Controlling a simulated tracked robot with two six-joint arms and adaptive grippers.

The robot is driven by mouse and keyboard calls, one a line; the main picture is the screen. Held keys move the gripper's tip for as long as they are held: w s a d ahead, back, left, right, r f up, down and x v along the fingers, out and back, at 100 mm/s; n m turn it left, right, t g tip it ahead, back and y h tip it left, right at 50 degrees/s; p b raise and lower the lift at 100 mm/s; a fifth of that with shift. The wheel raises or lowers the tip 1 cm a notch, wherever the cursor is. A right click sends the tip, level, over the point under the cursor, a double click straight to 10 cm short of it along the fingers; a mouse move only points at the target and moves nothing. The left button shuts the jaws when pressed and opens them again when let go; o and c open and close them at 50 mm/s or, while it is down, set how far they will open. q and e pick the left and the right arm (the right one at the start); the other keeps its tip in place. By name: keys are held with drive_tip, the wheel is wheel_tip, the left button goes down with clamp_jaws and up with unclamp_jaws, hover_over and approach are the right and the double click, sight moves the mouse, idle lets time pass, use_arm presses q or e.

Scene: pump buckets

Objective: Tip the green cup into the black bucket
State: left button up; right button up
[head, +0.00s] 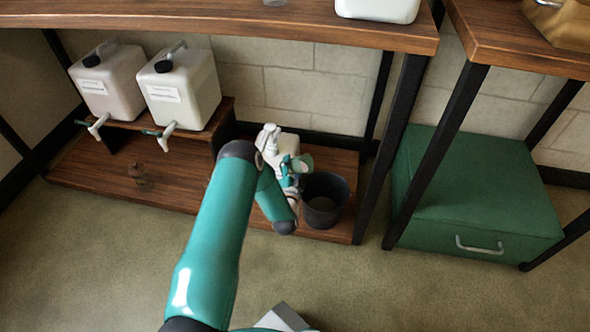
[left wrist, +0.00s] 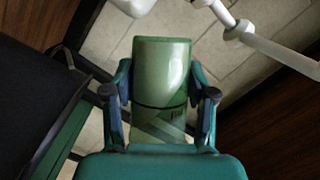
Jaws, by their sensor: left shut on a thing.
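The green cup (left wrist: 162,70) is between the two fingers of my left gripper (left wrist: 160,105) in the left wrist view, and the gripper is shut on it. In the head view the cup (head: 305,162) shows only as a small green piece by my left gripper (head: 292,170). The arm and gripper hide much of it, and its exact tilt is hard to tell. The black bucket (head: 326,208) stands upright on the low wooden shelf, just right of and below the gripper, with its mouth open upward. My right gripper is not in view.
Two white containers (head: 182,90) with taps stand on a raised shelf at the left. A wooden tabletop (head: 230,27) spans above the gripper. A black table leg (head: 390,150) and a green drawer box (head: 470,200) stand to the right. The floor in front is clear.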

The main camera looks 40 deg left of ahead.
use_arm(q)
drive_tip(key=shift+f+m, duration=0.15)
drive_tip(key=shift+m, duration=0.45)
wheel_tip(320, 180, up, 2)
drive_tip(key=m, duration=0.2)
drive_tip(key=m+t, duration=0.1)
drive_tip(key=shift+m+t+y, duration=0.3)
drive_tip(key=shift+m+y, duration=0.1)
drive_tip(key=r+m, duration=0.1)
drive_tip(key=r+m+t, duration=0.1)
drive_tip(key=m, duration=0.1)
drive_tip(key=shift+w+d+r, duration=0.1)
drive_tip(key=shift+w+d, duration=0.05)
drive_tip(key=shift+d, duration=0.25)
drive_tip(key=shift+w+d+r+m+t, duration=0.1)
drive_tip(key=shift+d+r+m+t, duration=0.15)
drive_tip(key=shift+m, duration=0.45)
drive_tip(key=shift+d+r+m+t, duration=0.1)
drive_tip(key=shift+r+m+t, duration=0.2)
drive_tip(key=shift+m, duration=0.4)
drive_tip(key=shift+f+t, duration=0.1)
drive_tip(key=shift+t, duration=0.25)
